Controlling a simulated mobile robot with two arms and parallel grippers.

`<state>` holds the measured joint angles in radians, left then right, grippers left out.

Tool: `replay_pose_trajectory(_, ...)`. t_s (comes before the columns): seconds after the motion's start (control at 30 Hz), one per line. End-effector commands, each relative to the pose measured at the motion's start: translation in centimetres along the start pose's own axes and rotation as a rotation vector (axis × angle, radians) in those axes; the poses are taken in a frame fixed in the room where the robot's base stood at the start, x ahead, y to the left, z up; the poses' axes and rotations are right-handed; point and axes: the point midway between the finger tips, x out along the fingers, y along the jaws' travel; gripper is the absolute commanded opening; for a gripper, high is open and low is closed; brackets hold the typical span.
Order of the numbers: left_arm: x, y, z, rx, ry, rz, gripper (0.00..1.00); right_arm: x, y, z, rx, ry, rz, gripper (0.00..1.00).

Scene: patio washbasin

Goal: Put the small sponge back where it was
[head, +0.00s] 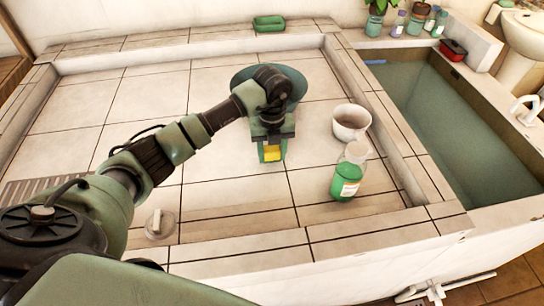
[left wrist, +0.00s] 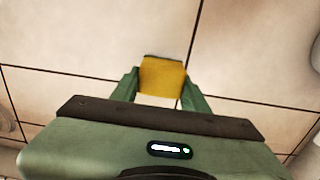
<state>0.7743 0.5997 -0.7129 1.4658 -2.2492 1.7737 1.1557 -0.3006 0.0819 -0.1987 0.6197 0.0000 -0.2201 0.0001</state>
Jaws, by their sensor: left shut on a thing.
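A small yellow sponge (head: 272,153) is between the fingers of my left gripper (head: 271,158), over the tiled basin floor. My left gripper is shut on it. In the left wrist view the sponge (left wrist: 163,76) sits at the fingertips, with a thin dark layer along its far edge. I cannot tell whether the sponge touches the tiles. A green dish (head: 269,23) lies on the back ledge, away from the gripper. My right gripper is not in view.
A teal bowl (head: 296,84) is partly hidden behind my left wrist. A white bowl (head: 351,122) and a green-filled bottle (head: 349,170) stand to the right. A stopper (head: 160,224) lies front left. A water-filled trough (head: 430,105) lies beyond the right ledge.

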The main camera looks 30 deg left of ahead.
Motion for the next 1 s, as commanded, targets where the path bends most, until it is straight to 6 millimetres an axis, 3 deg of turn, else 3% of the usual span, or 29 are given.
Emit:
replay_pose_trajectory(0.1,1.6,0.0,-0.1,-0.001,0.002,0.001,0.13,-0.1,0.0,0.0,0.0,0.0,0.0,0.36)
replay_pose_trajectory(0.47,2.1,0.0,0.0,0.0,0.0,0.0,0.13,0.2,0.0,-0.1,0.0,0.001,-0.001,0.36)
replay_pose_trajectory(0.5,2.2,0.0,0.0,0.0,-0.001,0.0,0.48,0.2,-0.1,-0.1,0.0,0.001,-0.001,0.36)
replay_pose_trajectory(0.57,2.1,0.0,0.0,0.0,-0.001,0.0,0.64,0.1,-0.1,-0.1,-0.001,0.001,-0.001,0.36)
replay_pose_trajectory(1.0,1.2,0.0,0.1,0.0,-0.002,-0.001,0.67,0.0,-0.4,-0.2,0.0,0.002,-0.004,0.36)
